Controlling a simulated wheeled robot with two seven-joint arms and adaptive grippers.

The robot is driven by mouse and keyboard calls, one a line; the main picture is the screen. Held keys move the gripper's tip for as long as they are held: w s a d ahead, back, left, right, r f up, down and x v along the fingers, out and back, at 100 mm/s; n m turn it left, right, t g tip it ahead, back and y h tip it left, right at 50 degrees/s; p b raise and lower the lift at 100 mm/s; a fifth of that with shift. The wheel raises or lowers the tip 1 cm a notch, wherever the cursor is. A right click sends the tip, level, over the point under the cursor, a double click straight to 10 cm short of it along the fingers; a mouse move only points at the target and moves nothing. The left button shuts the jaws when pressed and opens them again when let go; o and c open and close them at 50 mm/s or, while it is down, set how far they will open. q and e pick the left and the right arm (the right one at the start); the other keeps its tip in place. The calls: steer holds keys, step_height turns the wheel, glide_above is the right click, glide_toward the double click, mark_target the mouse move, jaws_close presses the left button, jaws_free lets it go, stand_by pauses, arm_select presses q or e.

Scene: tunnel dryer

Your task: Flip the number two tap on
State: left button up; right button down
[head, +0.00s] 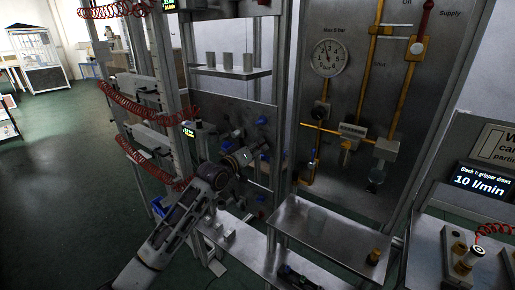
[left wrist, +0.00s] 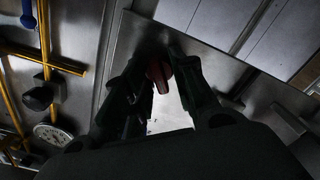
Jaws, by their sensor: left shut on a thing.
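My left gripper (head: 252,156) reaches in from the left to the grey metal panel (head: 238,108), which carries several blue tap handles. One blue handle (head: 262,120) is just above the gripper, another (head: 225,147) is at its upper left. In the left wrist view my fingers (left wrist: 160,85) are closed around a small dark red piece (left wrist: 158,76) in front of the metal surface. I cannot read a number on it, and the fingers hide most of it. My right gripper is not in view.
A gauge board with a dial (head: 330,58) and yellow pipes stands to the right. A metal shelf (head: 330,232) juts out below it. Red coiled hoses (head: 150,115) hang on the frame at the left. A display (head: 481,182) reads 10 l/min.

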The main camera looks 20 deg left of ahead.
arm_select(q)
steer(key=shift+m, duration=0.4)
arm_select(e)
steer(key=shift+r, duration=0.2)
arm_select(q)
steer(key=m+p, duration=0.1)
steer(key=m, duration=0.1)
steer(key=shift+r+m+p, duration=0.1)
steer(key=shift+m+p, duration=0.2)
steer(key=m+p, duration=0.1)
steer(key=m, duration=0.1)
steer(key=shift+m, duration=0.4)
steer(key=shift+m+p, duration=0.35)
steer(key=shift+m, duration=0.45)
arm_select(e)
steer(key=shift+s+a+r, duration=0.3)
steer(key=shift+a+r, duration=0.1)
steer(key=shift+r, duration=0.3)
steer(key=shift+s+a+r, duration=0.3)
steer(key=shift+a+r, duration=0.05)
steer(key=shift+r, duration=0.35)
arm_select(q)
steer(key=o, duration=0.7)
steer(key=shift+d, duration=0.1)
steer(key=shift+c, duration=0.2)
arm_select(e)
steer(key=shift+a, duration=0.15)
